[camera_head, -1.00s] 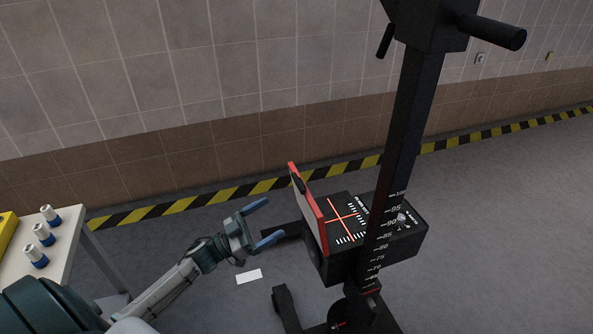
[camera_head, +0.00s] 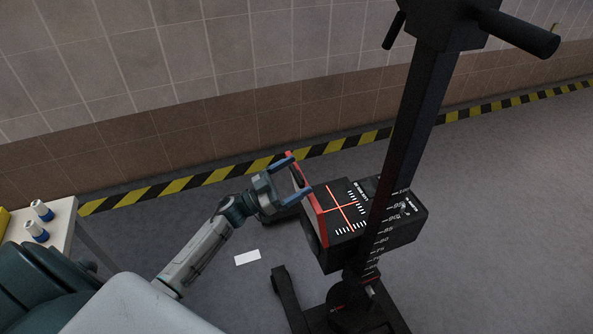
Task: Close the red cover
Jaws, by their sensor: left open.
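The red cover (camera_head: 318,220) stands raised along the left edge of the black box (camera_head: 380,240). The box's top shows a red cross and white scale marks. My left gripper (camera_head: 298,174) is open, close to the left side of the cover's upper part. Its fingers overlap the cover in the picture, and I cannot tell whether they touch it. My right gripper is not in the view.
A black post (camera_head: 418,130) with a scale rises in front of the box, with dark handles (camera_head: 515,32) at its top. A black base leg (camera_head: 287,300) lies on the floor. A table (camera_head: 62,222) with blue-white cylinders stands at left. A white card (camera_head: 247,257) lies on the floor.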

